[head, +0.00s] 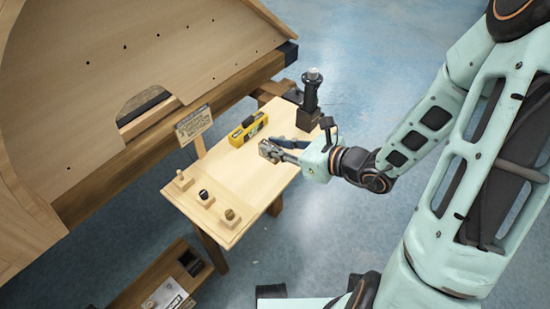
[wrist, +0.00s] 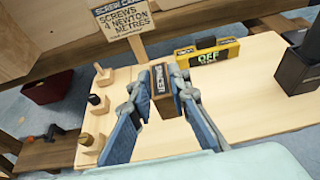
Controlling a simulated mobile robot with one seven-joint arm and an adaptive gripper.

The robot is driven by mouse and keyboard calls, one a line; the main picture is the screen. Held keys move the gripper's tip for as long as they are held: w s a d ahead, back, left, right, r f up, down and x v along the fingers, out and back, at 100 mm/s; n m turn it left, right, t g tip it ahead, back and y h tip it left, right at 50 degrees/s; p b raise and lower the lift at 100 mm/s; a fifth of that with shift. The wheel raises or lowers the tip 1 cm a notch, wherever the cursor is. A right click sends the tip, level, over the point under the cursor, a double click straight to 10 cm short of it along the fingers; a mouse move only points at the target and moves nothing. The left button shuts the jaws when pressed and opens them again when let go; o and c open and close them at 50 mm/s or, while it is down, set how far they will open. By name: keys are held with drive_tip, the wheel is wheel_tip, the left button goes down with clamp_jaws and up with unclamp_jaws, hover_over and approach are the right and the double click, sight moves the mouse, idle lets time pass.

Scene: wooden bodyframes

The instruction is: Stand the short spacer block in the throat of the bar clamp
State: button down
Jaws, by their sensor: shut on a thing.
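My gripper (head: 270,151) is over the small wooden table, shut on a small brown block, the spacer block (wrist: 164,102). In the wrist view the block sits between the two blue-grey fingers of my gripper (wrist: 160,98), with a dark label reading SPACER facing the camera. In the head view the fingers largely hide the block, and I cannot tell whether it touches the table top. I cannot make out the bar clamp for certain in either view.
The table top (head: 242,177) bears a yellow device (head: 248,129) reading OFF, a dark upright tool on a black block (head: 309,119), a sign (head: 193,125) and several small wooden blocks at the left. A large wooden frame (head: 110,150) rises beyond. The table's front right is clear.

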drive_tip(key=w+f+b, duration=0.2)
drive_tip(key=w+f, duration=0.4)
drive_tip(key=w, duration=0.1)
drive_tip(key=shift+f, duration=0.35)
drive_tip(key=shift+w+f+b, duration=0.15)
drive_tip(key=shift+f+b, duration=0.4)
drive_tip(key=shift+f, duration=1.1)
drive_tip(key=shift+f, duration=0.15)
drive_tip(key=c, duration=1.8)
unclamp_jaws()
